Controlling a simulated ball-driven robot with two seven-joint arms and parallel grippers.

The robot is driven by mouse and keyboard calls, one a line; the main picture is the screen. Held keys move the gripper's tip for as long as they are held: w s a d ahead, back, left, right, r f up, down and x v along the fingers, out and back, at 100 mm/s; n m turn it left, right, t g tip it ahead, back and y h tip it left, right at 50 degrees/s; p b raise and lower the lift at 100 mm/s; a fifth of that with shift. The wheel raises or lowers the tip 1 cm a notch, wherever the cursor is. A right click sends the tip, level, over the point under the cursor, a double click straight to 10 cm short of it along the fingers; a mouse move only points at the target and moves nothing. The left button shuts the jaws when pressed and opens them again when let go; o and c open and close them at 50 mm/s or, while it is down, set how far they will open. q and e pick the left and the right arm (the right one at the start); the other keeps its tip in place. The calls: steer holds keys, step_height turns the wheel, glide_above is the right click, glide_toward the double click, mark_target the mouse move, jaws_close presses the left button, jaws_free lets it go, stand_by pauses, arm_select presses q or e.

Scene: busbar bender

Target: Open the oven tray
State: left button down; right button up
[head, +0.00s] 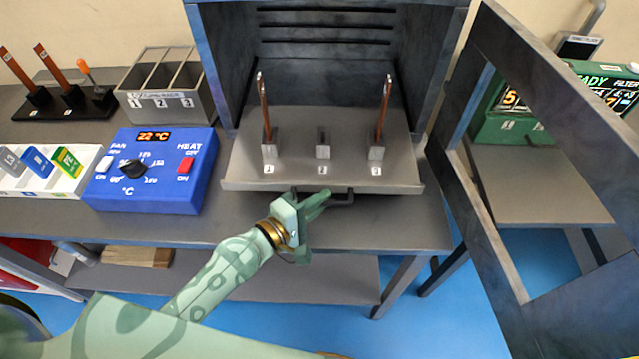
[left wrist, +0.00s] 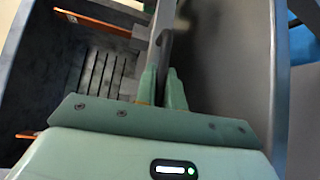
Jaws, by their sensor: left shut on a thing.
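The oven tray (head: 300,178) is a grey metal plate in the head view, reaching out past the front of the open oven (head: 320,60). Three holders stand on it, and the left and right ones each carry an upright copper bar (head: 385,110). A dark handle (head: 342,200) runs along the tray's front edge. My left gripper (head: 318,203) is shut on the handle at its left part. In the left wrist view the fingers (left wrist: 162,90) close around the dark handle bar (left wrist: 166,50). My right gripper is not in view.
The oven door (head: 485,180) stands open at the right. A blue heat control box (head: 150,195) reading 22 °C, a numbered bin (head: 165,105) and a white holder with coloured blocks (head: 75,185) sit left on the bench. A green filter unit (head: 505,130) is behind the door.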

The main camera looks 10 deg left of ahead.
arm_select(q)
steer(key=shift+s+d+f, duration=0.1)
steer(key=shift+s+d, duration=0.1)
steer(key=shift+s, duration=0.85)
steer(key=c, duration=1.8)
jaws_free()
steer(key=shift+o, duration=0.2)
steer(key=b+v, duration=0.5)
steer(key=v, duration=1.1)
steer(key=shift+a, duration=0.15)
